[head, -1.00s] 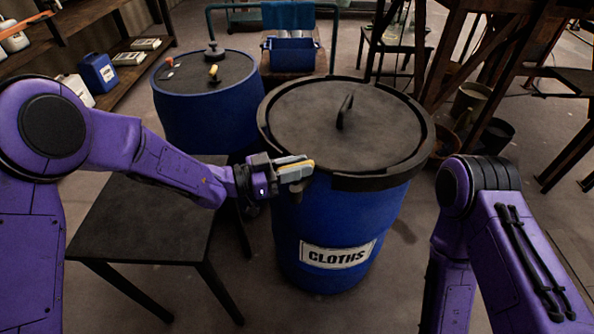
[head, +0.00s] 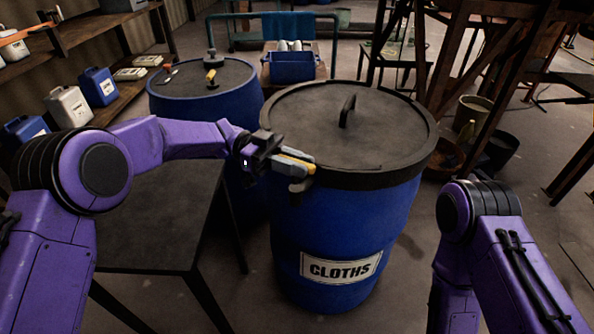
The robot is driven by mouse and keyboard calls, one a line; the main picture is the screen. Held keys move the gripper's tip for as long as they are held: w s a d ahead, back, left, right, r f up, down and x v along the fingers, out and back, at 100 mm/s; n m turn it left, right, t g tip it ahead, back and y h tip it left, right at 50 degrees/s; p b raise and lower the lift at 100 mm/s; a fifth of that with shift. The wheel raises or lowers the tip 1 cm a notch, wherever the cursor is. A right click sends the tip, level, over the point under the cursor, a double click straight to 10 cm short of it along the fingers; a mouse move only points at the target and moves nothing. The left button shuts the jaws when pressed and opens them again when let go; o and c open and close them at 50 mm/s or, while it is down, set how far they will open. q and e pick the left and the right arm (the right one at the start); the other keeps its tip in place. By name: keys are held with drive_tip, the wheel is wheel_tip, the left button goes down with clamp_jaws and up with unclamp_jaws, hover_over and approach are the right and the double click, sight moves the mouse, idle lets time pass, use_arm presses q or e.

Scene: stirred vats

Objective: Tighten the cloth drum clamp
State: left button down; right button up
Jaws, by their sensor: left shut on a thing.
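The cloth drum (head: 335,235) is a blue barrel labelled CLOTHS, standing upright at the centre of the head view. Its black lid (head: 335,130) has an upright handle, and a dark rim band runs round its top. The clamp lever (head: 297,156), grey and yellow, shows at the rim's left front. My left gripper (head: 286,163) is at that spot, shut on the lever, and its dark fingers partly hide it. My right arm stands at the lower right, but its gripper is out of view.
A dark table (head: 160,215) stands left of the drum, under my left arm. A second blue drum (head: 205,105) with small items on its lid stands behind. Shelves with jugs line the left. A rusty frame (head: 480,100) and buckets stand right.

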use_arm(q)
drive_tip(key=shift+r+m+g+y, duration=0.1)
drive_tip(key=shift+m+g+y, duration=0.2)
drive_tip(key=shift+m+g, duration=0.15)
drive_tip(key=c, duration=1)
unclamp_jaws()
drive_tip(key=shift+o, duration=0.2)
